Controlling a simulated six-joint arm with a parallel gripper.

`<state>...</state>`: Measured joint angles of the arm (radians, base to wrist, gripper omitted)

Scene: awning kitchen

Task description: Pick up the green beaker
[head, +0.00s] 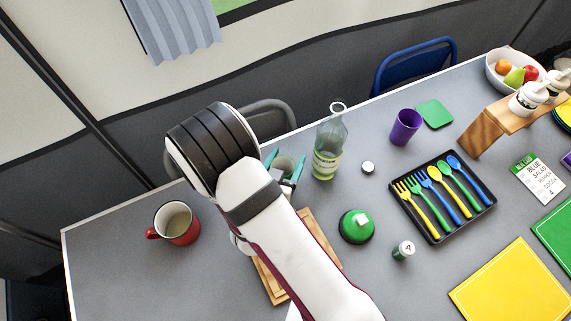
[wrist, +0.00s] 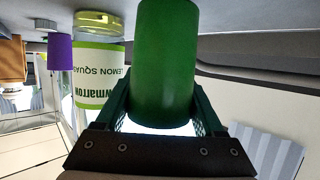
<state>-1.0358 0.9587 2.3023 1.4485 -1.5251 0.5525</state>
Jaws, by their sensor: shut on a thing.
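The green beaker (wrist: 165,62) fills the middle of the wrist view, between the two fingers of my gripper (wrist: 162,108). My gripper is shut on its sides. In the head view my gripper (head: 285,172) is at the back of the table, left of the lemon squash bottle, and my arm hides much of it. The beaker is mostly hidden there. Whether it touches the table is hard to tell.
The lemon squash bottle (head: 329,148) stands close to the right of my gripper, with a white cap (head: 367,167) beside it. A purple beaker (head: 405,127) and cutlery tray (head: 434,222) are further right. A red mug (head: 176,224) is at left. A wooden board (head: 268,280) lies under my arm.

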